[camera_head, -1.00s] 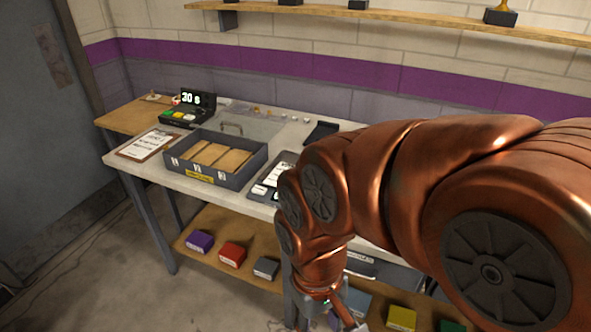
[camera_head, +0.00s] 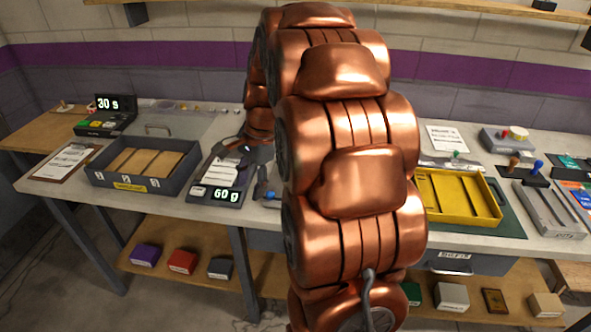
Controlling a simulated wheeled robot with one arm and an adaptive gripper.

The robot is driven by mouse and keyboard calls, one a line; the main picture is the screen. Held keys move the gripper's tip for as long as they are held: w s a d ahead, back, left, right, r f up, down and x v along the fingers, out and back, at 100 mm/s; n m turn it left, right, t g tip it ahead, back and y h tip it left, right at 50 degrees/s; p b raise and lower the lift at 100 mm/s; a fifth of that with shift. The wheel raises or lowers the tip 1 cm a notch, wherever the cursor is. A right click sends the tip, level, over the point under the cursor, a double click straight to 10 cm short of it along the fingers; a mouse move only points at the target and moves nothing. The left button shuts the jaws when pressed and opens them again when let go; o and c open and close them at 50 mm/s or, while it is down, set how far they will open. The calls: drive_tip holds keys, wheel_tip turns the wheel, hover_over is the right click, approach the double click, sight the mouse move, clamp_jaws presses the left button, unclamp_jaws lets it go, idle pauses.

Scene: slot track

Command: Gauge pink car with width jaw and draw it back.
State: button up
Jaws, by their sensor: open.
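I cannot make out a pink car in this view. My copper arm fills the middle of the picture and bends down behind itself. My gripper (camera_head: 246,152) is a small dark shape at its far end, low over the bench by the scale. It is open, and I see no car between its jaws. The scale (camera_head: 214,194) reads 60 g, and its top is partly hidden by the gripper. A small upright dark tool (camera_head: 265,188) stands right of the scale, close beside my arm; I cannot tell whether it is the width jaw.
A dark tray (camera_head: 176,186) with brown slots stands left of the scale, near a clipboard (camera_head: 64,161) and a timer-like display (camera_head: 107,113) reading 30. A yellow tray (camera_head: 487,212) and grey slotted block (camera_head: 550,212) stand to the right. Coloured boxes sit on the lower shelf (camera_head: 135,260).

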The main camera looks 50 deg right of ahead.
drive_tip(key=w+d+f+m+t, duration=0.1)
drive_tip(key=w+d+f+m, duration=0.1)
drive_tip(key=d+m, duration=0.65)
drive_tip(key=w+d+f+m+t, duration=0.1)
drive_tip(key=d+f+m+t, duration=0.15)
drive_tip(key=d, duration=1.15)
drive_tip(key=shift+g, duration=0.35)
drive_tip(key=shift+p+x, duration=0.75)
drive_tip(key=shift+x, duration=3)
drive_tip(key=shift+w+d+r, duration=0.1)
drive_tip(key=shift+w+d, duration=0.1)
drive_tip(key=shift+c, duration=0.4)
clamp_jaws()
